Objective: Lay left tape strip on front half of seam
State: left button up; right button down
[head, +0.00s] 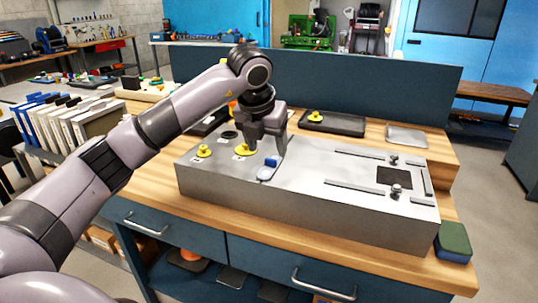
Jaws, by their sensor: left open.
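My left gripper (263,150) is open and points down over the left part of a grey metal duct box (300,207). A yellow knobbed piece (242,150) is just left of its fingertips, and a pale blue piece with a darker blue knob (268,170) is just right and nearer. I cannot tell if the fingers touch either. Another yellow knobbed piece (204,151) sits further left on the box. Which piece is the left tape strip is not clear, nor is the seam line. My right gripper is not in view.
The box's right part has grey rails (362,194), small knobs and a dark square opening (394,177). Behind it are a dark tray (345,127) with a yellow piece and a silver tray (408,138). A green-topped blue block (453,241) is at the right.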

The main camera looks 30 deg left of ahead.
pick_arm(q)
jog(key=a+v, duration=0.1)
jog(key=v, duration=0.6)
jog(key=s+d+f+m+g+h, duration=0.1)
jog(key=d+f+m+h, duration=0.2)
jog(key=d, duration=0.4)
jog(key=d+f+m+g+h, duration=0.1)
jog(key=d+f+h, duration=0.2)
jog(key=d+f, duration=0.35)
jog(key=s+d+f+n+h, duration=0.1)
jog(key=s+d+n+h, duration=0.45)
jog(key=d+h, duration=0.95)
jog(key=s+a+f+n+t+y, duration=0.1)
jog(key=a+f+n+t+y, duration=0.55)
jog(key=n, duration=0.45)
jog(key=a+f+n+t+y, duration=0.3)
jog(key=f+n+t+y, duration=0.3)
jog(key=f+n+t, duration=0.4)
jog(key=s+a+f+n+g+y, duration=0.2)
jog(key=s+f+n+g, duration=0.2)
jog(key=s+f, duration=0.3)
jog(key=s+a+f+n+g+y, duration=0.2)
jog(key=s+f+n+g+y, duration=0.1)
jog(key=s+f, duration=0.4)
jog(key=shift+s+a+f+n+g, duration=0.2)
jog(key=shift+a+f+n+g, duration=0.15)
jog(key=shift+f+n+g, duration=0.45)
